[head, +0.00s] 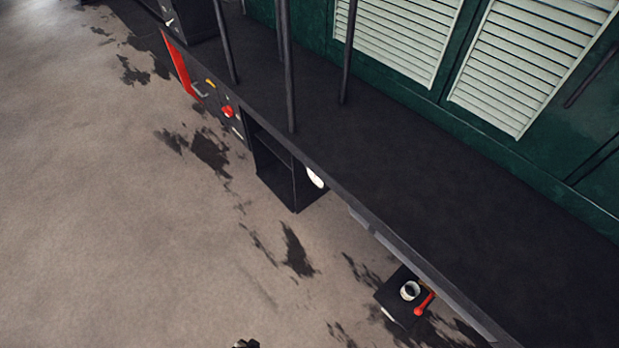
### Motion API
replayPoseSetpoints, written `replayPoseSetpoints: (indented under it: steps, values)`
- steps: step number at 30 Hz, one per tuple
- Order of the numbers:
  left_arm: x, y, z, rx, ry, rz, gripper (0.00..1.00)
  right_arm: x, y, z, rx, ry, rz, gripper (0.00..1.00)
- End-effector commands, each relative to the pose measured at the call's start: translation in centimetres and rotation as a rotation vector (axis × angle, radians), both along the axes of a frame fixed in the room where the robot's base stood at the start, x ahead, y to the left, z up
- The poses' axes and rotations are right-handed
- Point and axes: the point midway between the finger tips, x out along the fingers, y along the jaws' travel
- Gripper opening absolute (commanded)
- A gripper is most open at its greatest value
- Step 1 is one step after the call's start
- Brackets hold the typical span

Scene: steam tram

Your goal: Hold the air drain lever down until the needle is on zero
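A red-handled lever (424,303) sticks out beside a small dark box low at the right, under the long dark ledge. I cannot tell for sure that it is the air drain lever. A white-rimmed round fitting (410,291) sits on that box, next to the lever. A white rounded face (315,178) shows partly at the edge of the open dark box, mostly hidden by the ledge; it may be a gauge. No needle can be read. Neither gripper is clearly in view; a small dark piece at the bottom edge is too cut off to identify.
The long dark ledge (400,160) runs diagonally, with upright dark bars (287,70) on it and a green louvred wall behind. A panel with a red knob (227,112) is at upper left. An open dark box (276,174) hangs below. The stained floor at left is clear.

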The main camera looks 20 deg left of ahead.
Motion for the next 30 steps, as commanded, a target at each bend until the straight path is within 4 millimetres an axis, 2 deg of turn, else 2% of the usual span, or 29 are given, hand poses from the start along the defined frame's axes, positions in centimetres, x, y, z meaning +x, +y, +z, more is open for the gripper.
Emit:
replayPoseSetpoints:
  steps: [13,30]
  values:
    - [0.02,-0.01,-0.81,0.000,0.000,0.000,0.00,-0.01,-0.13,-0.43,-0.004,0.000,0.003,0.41]
    - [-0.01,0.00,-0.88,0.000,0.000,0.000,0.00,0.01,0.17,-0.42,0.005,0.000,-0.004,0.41]
